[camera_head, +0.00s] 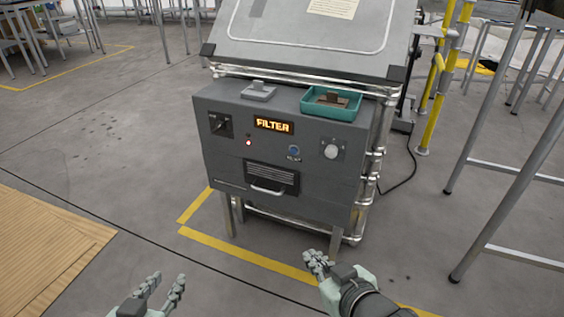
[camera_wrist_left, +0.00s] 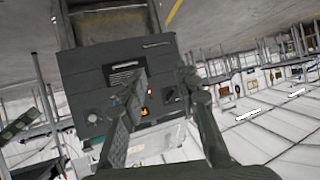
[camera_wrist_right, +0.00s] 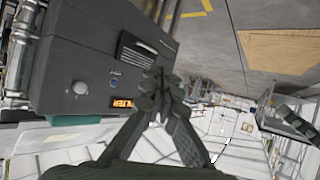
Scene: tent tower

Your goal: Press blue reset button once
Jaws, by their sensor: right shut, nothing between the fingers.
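The blue button (camera_head: 294,150) sits on the sloped front panel of a grey machine (camera_head: 225,158), between the lit FILTER display (camera_head: 273,125) and a round white knob (camera_head: 331,151). In the right wrist view, the small blue button (camera_wrist_right: 113,83) shows beside the display. My right gripper (camera_head: 317,261) is below and in front of the machine, apart from it. Its fingertips meet in the right wrist view (camera_wrist_right: 160,82), with nothing between them. My left gripper (camera_head: 165,285) is at the lower left, away from the machine; its fingers are spread and empty.
A red light (camera_head: 248,142), a dark switch (camera_head: 219,124) and a vent with a handle (camera_head: 268,189) are also on the panel. A teal tray (camera_head: 315,112) and a grey block (camera_head: 258,92) rest on top. Yellow posts (camera_head: 435,85) stand at the right.

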